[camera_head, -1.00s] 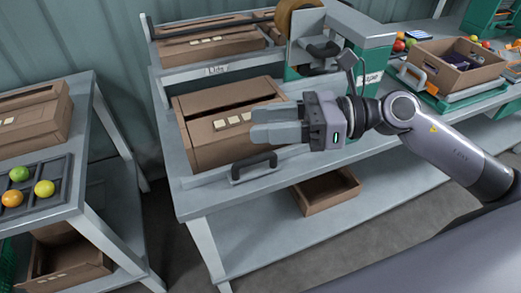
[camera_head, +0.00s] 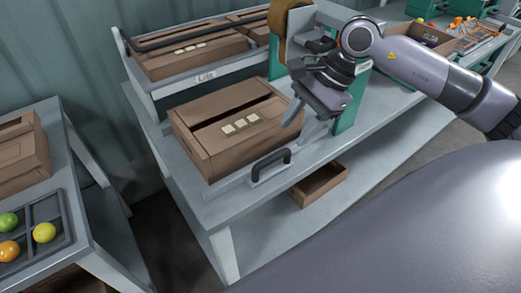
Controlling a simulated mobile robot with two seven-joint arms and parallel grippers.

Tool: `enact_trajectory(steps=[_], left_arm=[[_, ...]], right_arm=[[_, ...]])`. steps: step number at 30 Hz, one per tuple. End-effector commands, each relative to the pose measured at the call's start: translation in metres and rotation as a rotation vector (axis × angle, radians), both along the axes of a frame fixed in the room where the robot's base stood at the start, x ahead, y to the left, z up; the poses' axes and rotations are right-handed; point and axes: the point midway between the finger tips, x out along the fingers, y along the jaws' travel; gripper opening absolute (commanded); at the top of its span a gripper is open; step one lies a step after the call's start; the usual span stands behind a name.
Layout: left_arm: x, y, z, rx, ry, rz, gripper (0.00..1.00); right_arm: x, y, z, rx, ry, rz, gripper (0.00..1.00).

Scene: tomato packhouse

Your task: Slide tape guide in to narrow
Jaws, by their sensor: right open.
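A pale metal guide rail (camera_head: 238,184) with a black handle (camera_head: 270,164) lies on the grey bench along the near side of a brown carton (camera_head: 213,149). I cannot tell whether the rail touches the carton. The carton has several pale squares on its top. My right gripper (camera_head: 301,131) is open and empty, with its fingers pointing down and to the left. It is above and to the right of the handle, apart from it, by the carton's right end. My left gripper is not in view.
A tape roll (camera_head: 293,40) on a green-sided machine stands behind my right gripper. A raised shelf marked "Lids" (camera_head: 170,85) holds flat cartons at the back. An open box (camera_head: 318,184) sits on the lower shelf. A fruit tray (camera_head: 69,220) is at left.

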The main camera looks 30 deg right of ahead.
Motion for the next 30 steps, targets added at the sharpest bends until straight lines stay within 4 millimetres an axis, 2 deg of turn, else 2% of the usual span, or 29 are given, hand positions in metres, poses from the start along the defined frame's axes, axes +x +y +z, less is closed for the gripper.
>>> enact_trajectory(steps=[8,15,21,30], left_arm=[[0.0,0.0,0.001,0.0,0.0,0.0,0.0],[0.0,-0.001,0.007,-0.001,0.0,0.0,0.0],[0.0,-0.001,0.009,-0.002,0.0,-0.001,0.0],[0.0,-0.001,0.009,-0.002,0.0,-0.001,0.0]], right_arm=[[0.001,0.0,-0.007,-0.013,0.004,0.001,0.44],[0.006,0.015,-0.04,-0.009,0.005,0.002,0.44],[0.009,0.024,-0.06,-0.011,0.003,0.001,0.44],[0.011,0.025,-0.065,-0.011,0.0,0.0,0.44]])
